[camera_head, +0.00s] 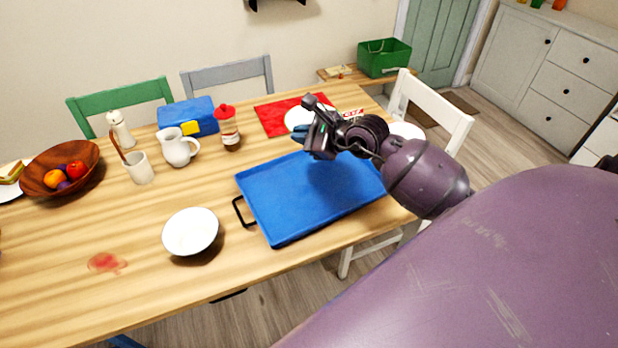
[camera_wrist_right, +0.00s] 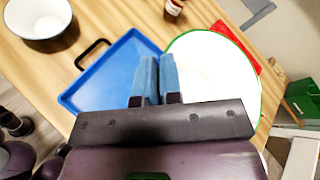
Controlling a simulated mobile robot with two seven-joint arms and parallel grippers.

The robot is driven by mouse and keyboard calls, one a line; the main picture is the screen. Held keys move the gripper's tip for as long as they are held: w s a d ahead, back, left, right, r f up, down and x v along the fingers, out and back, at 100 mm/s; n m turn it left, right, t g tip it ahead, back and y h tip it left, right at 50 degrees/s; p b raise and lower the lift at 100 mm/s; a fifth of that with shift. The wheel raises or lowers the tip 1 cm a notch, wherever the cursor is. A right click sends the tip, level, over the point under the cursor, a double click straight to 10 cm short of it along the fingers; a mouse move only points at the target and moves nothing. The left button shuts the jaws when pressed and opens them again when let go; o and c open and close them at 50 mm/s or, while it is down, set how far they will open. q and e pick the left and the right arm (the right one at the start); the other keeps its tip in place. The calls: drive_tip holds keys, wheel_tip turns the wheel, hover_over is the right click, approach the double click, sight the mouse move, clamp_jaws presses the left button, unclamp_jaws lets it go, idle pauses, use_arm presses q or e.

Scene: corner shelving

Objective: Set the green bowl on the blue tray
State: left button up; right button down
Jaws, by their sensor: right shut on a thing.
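The blue tray (camera_head: 285,218) lies flat and empty on the wooden table, and it also shows in the right wrist view (camera_wrist_right: 108,72). My right gripper (camera_head: 303,131) is above the tray's far side, with its shadow on the tray. Its blue fingers (camera_wrist_right: 158,80) are shut on the edge of the green bowl (camera_wrist_right: 212,68). In the right wrist view I see the bowl's white inside and thin green rim. My left gripper is not in view.
A white bowl (camera_head: 190,231) stands left of the tray's black handle (camera_head: 243,211). A jug (camera_head: 179,147), a mug (camera_head: 139,168), a red-capped bottle (camera_head: 229,129) and a fruit bowl (camera_head: 60,172) stand farther left. A red cloth (camera_head: 271,117) lies behind the tray.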

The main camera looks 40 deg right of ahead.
wheel_tip(320, 180, down, 17)
drive_tip(key=b, duration=0.3)
drive_tip(key=shift+r, duration=0.1)
drive_tip(key=shift+f, duration=0.55)
drive_tip(key=shift+r, duration=0.1)
drive_tip(key=c, duration=1.7)
unclamp_jaws()
drive_tip(key=shift+f+b, duration=0.25)
drive_tip(key=shift+b, duration=0.05)
drive_tip(key=shift+c, duration=0.2)
drive_tip(key=o, duration=0.4)
drive_tip(key=shift+o, duration=0.2)
drive_tip(key=shift+r, duration=0.1)
